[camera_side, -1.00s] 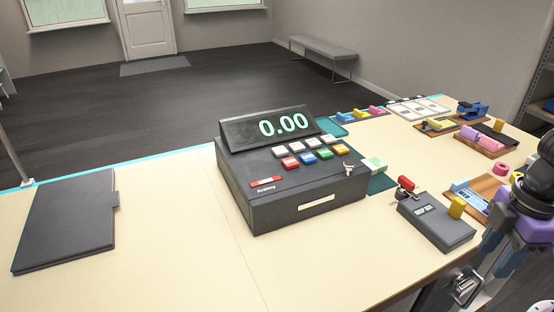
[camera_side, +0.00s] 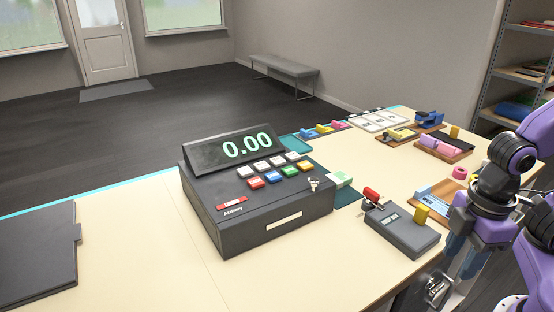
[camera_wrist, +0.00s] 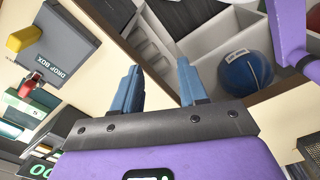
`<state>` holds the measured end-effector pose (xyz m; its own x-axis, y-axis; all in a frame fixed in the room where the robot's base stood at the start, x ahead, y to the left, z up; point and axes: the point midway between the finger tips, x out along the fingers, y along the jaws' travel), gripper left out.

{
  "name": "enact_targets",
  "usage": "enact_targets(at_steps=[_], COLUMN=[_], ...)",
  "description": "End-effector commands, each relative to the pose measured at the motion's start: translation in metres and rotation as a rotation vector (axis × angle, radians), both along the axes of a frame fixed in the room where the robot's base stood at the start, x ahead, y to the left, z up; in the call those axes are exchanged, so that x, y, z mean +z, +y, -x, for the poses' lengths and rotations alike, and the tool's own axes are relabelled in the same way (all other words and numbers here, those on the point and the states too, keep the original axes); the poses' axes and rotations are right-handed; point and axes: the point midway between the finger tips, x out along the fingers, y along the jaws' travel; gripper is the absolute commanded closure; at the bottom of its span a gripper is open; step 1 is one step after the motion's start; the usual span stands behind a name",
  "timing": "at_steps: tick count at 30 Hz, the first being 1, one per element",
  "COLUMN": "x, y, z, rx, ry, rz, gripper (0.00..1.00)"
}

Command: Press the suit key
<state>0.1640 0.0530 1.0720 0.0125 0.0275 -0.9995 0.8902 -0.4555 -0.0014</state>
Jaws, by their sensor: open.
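The black cash register (camera_side: 262,222) stands on the cream counter with its display (camera_side: 236,147) reading 0.00. Key labels are too small to read, so I cannot tell which is the suit key. My gripper (camera_side: 462,258) is at the right, beyond the counter's front edge and well apart from the register. In the wrist view its blue fingers (camera_wrist: 157,85) are spread and empty.
A grey drop box (camera_side: 402,230) with a yellow block stands between register and gripper, beside a red-handled item (camera_side: 371,195). Small trays and stationery line the counter's right part. A dark folder (camera_side: 38,255) lies at left.

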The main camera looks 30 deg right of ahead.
Motion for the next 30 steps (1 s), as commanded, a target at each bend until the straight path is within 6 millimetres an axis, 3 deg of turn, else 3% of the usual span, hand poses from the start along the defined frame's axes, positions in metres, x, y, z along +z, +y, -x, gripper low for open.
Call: enact_targets(at_steps=[1, 4, 30], x=[0.0, 0.0, 0.0], y=[0.0, 0.0, 0.0], z=[0.0, 0.0, 0.0], rx=[0.0, 0.0, 0.0], ry=[0.0, 0.0, 0.0], rz=[0.0, 0.0, 0.0], gripper=[0.67, 1.0, 1.0])
